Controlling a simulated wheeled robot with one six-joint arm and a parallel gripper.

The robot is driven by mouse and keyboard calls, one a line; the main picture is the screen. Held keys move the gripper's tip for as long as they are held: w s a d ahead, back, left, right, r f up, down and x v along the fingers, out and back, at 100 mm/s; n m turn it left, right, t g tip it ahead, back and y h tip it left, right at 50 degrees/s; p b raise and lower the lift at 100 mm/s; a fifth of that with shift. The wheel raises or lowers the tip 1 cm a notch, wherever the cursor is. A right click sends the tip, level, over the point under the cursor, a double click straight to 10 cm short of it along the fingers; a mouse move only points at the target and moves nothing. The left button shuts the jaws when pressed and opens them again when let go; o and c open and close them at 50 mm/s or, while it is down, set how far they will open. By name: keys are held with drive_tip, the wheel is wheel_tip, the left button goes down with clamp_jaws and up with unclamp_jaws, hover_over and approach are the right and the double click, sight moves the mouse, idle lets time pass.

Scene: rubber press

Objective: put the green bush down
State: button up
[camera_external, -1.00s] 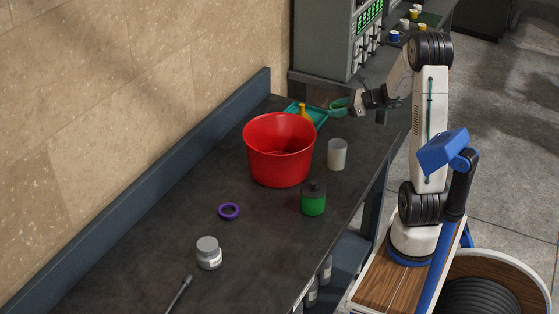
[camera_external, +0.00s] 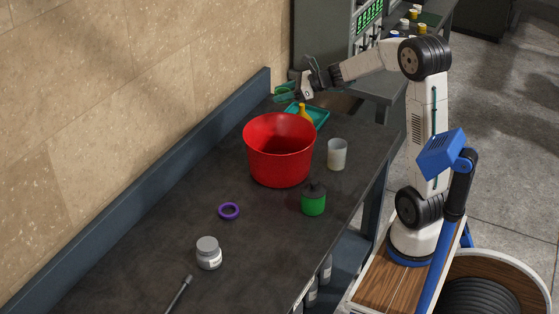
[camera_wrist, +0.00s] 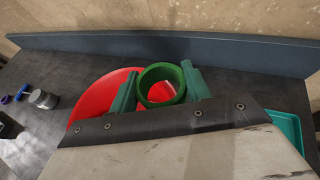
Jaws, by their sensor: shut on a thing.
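The green bush (camera_wrist: 160,69) is a hollow ring held between the two teal fingers of my gripper (camera_wrist: 161,86) in the wrist view. Through its hole I see part of the red tub behind. In the external view my gripper (camera_external: 287,93) is above the far end of the bench, behind and above the red tub. The bush is small there and hard to tell from the fingers. It is held clear of the bench top.
The red tub (camera_external: 280,160) stands on the dark bench (camera_external: 150,245). Behind it is a teal tray (camera_external: 320,115) with a yellow bottle (camera_external: 302,113). A beaker (camera_external: 337,155), green bottle (camera_external: 313,203), purple ring (camera_external: 229,211) and white jar (camera_external: 208,253) stand nearer. A blue-grey upstand (camera_external: 190,150) edges the wall.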

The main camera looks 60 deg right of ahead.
drive_tip(key=w+a+n+y, duration=0.1)
drive_tip(key=w+a, duration=0.4)
drive_tip(key=a, duration=0.8)
drive_tip(key=n+g+y, duration=0.2)
hover_over(204, 232)
wheel_tip(204, 232, down, 18)
drive_tip(key=shift+f, duration=1.9)
drive_tip(key=shift+f, duration=0.15)
drive_tip(key=o, duration=0.9)
drive_tip(key=shift+c, duration=0.2)
drive_tip(key=shift+o, duration=0.5)
